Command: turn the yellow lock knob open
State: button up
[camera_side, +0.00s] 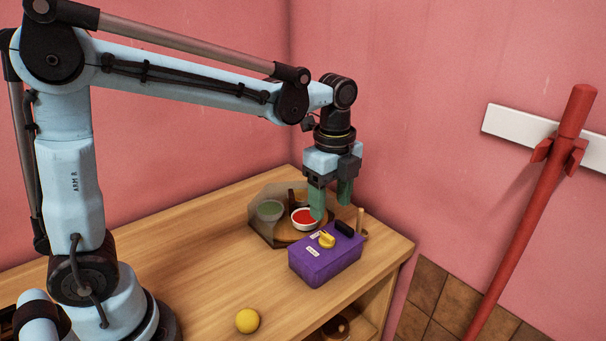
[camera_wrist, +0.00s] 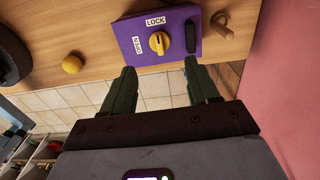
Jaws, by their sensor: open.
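The yellow lock knob (camera_side: 326,239) sits on top of a purple box (camera_side: 325,263) on the wooden shelf top. In the wrist view the yellow knob (camera_wrist: 160,42) lies between an OPEN label on its left and a LOCK label above it. Its ridge runs roughly up and down in that picture, towards LOCK. A black handle (camera_wrist: 191,37) stands on the box to the right of the knob. My gripper (camera_side: 331,208) is open and empty above the box, with its green fingers pointing down. In the wrist view its fingertips (camera_wrist: 159,68) are apart and clear of the knob.
A yellow ball (camera_side: 247,320) lies near the front. A wooden peg (camera_side: 360,218) stands behind the box. Pink walls close off the back and right.

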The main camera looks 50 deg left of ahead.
aim_at(329, 236)
notch_tip(329, 236, down, 8)
jog(key=shift+r, duration=0.1)
dwell(0.4)
jog(key=c, duration=1)
